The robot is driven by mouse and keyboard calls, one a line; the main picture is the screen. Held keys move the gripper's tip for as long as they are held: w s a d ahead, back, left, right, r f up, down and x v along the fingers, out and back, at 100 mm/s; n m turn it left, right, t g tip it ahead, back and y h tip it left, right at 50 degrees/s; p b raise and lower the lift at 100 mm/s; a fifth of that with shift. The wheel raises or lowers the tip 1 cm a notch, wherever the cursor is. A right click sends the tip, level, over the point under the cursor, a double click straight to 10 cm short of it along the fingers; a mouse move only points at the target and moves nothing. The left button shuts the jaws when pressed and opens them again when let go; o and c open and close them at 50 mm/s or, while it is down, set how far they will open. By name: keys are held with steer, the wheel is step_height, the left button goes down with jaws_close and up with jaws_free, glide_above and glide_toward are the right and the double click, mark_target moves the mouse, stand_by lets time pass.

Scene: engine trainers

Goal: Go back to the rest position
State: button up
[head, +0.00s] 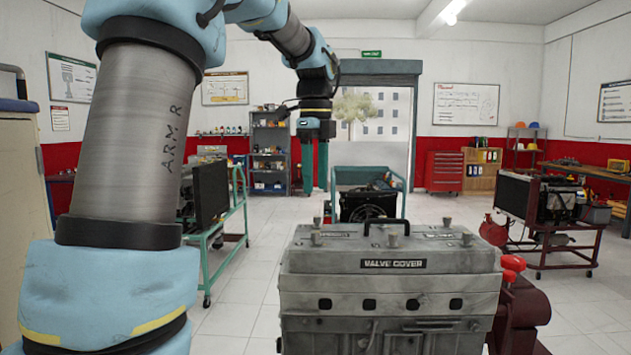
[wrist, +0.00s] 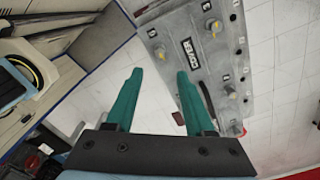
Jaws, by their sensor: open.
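My gripper (head: 315,167) hangs from my raised arm in the head view, with its two green fingers pointing down. It is up beyond the grey engine block and a little left of its middle. In the wrist view my gripper (wrist: 160,92) shows its fingers spread apart with nothing between them. The engine's valve cover (head: 393,250) sits on top of the block with its black handle. The valve cover also shows in the wrist view (wrist: 205,35), beyond the right finger. The fingers appear clear of it.
A green engine stand (head: 222,233) with a black radiator is at left. Another green stand (head: 370,178) is behind the engine. A dark red stand (head: 560,240) is at right. A red tool cabinet (head: 444,172) stands by the far wall. White tiled floor lies open between them.

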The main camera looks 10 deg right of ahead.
steer(key=shift+r, duration=0.35)
steer(key=a+f+n, duration=0.1)
steer(key=f+n, duration=0.1)
steer(key=a+f+n, duration=0.1)
steer(key=f+n, duration=0.1)
steer(key=f, duration=0.1)
steer(key=a+f+n, duration=0.2)
steer(key=shift+s+a+f+t, duration=0.1)
steer(key=shift+s+f+t, duration=0.1)
steer(key=shift+s+t, duration=0.15)
steer(key=s+a+f+n+b, duration=0.1)
steer(key=s+a+f+n, duration=0.5)
steer(key=f+n, duration=0.3)
steer(key=s+a+f+n+b, duration=0.1)
steer(key=s+a+f+n, duration=0.5)
steer(key=f+n, duration=0.4)
steer(key=shift+s+a+f+t, duration=0.2)
steer(key=shift+s+f+t, duration=0.2)
steer(key=shift+s+t, duration=0.1)
